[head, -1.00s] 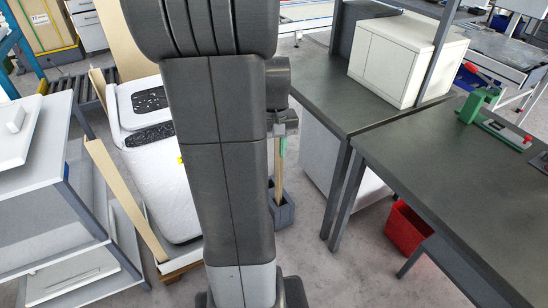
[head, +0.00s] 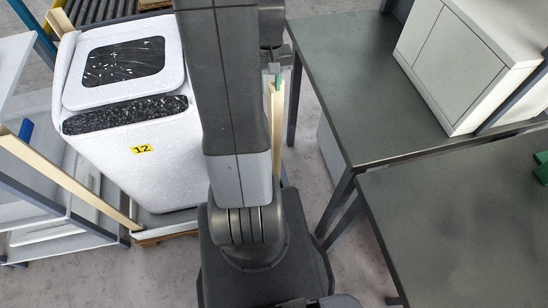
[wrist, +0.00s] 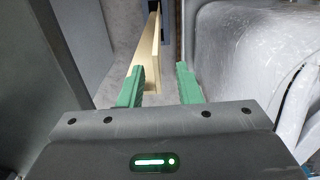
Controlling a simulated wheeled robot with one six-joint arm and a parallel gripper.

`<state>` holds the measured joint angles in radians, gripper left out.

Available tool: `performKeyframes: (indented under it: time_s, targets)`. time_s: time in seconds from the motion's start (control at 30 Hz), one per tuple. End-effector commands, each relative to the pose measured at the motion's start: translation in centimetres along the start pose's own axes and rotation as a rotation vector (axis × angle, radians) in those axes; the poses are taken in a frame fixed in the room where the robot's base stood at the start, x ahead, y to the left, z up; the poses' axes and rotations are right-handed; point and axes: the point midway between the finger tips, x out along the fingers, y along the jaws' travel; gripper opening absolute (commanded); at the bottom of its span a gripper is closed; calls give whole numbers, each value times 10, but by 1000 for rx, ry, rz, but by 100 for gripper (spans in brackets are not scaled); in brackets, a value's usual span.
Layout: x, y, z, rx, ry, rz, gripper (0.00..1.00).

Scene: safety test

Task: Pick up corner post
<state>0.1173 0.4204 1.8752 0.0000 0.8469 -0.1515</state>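A long pale tan corner post (head: 276,125) shows beside my arm in the head view, below my gripper (head: 274,75). My arm hides part of the post. In the wrist view, the post (wrist: 149,52) has an L-shaped profile and runs away from the camera. It lies between the lines of the two green fingers, closer to the left one. My gripper (wrist: 160,85) is open, with a clear gap between the fingers. I cannot tell whether the left finger touches the post.
A white wrapped appliance marked 12 (head: 141,149) stands left of my arm, with another tan strip (head: 72,181) leaning in front. Dark tables (head: 355,100) fill the right, one bearing a white cabinet (head: 440,60). A narrow strip of floor (head: 305,165) lies between.

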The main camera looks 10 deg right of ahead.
Motion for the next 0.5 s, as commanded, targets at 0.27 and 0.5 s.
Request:
performKeyframes:
  time_s: [0.27,0.5]
  targets:
    - [23,3,-2,1,-3,-1,31]
    - [51,4,-3,0,-3,0,31]
